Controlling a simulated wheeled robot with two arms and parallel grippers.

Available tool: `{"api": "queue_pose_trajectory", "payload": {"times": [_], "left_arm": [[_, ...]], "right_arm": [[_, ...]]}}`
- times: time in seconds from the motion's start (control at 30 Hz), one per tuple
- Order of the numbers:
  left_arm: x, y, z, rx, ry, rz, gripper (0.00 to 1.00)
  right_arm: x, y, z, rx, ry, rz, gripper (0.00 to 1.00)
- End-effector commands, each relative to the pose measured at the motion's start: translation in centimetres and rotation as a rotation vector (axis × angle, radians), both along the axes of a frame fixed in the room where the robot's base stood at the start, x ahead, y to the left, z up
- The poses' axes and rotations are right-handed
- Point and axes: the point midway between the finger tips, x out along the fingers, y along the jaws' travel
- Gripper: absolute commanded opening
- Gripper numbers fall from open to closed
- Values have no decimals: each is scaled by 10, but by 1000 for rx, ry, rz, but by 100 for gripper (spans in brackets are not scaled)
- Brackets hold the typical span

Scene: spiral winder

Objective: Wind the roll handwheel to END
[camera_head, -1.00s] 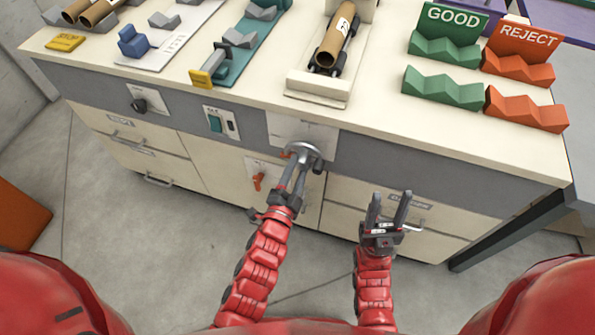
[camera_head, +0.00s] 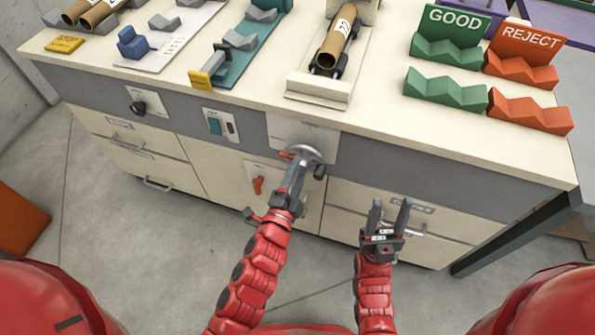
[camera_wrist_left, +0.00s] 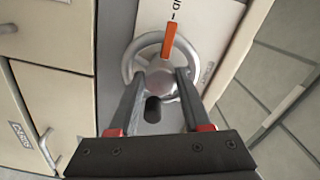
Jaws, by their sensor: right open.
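The roll handwheel (camera_head: 306,154) is a grey metal ring on the cabinet's front panel, with a dark knob (camera_head: 320,172) at its right side. In the left wrist view the handwheel (camera_wrist_left: 131,68) shows a round hub, an orange pointer (camera_wrist_left: 170,40) across its upper rim, and the black knob (camera_wrist_left: 153,108) below the hub. My left gripper (camera_head: 300,165) is at the wheel; its two fingers (camera_wrist_left: 160,78) lie one on each side of the hub, apparently closed against it. My right gripper (camera_head: 390,215) is open and empty, low before the drawers. The panel label is partly hidden.
A brown tube (camera_head: 333,50) lies in a cradle above the wheel. Green GOOD (camera_head: 445,95) and orange REJECT (camera_head: 530,110) holders stand at right on the bench. Drawer handles (camera_head: 415,232) stick out near my right gripper.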

Motion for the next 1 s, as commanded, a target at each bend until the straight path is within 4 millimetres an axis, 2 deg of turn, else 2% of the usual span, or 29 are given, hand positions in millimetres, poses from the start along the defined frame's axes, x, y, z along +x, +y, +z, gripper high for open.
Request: {"api": "queue_pose_trajectory", "payload": {"times": [0.03, 0.13, 0.17, 0.43, 0.57, 0.77, 1.0], "left_arm": [[0, 0, -2, 1, 3, 1, 56], [0, 0, -1, 0, 2, 0, 74], [0, 0, -1, 0, 2, 0, 78], [0, 0, 0, -1, 0, 0, 78], [-7, 2, -1, -2, 2, 0, 78], [-40, 13, -2, -2, 3, -1, 78], [-92, 29, -3, -2, 6, -2, 78]], "right_arm": [[0, 0, 0, 0, 0, 0, 50], [0, 0, 0, 0, 0, 0, 50], [0, 0, 0, 0, 0, 0, 50], [0, 0, 0, 0, 0, 0, 50], [0, 0, -1, 0, 0, 0, 50], [0, 0, -5, 0, 0, 0, 50], [0, 0, -10, 0, 0, 0, 50]]}}
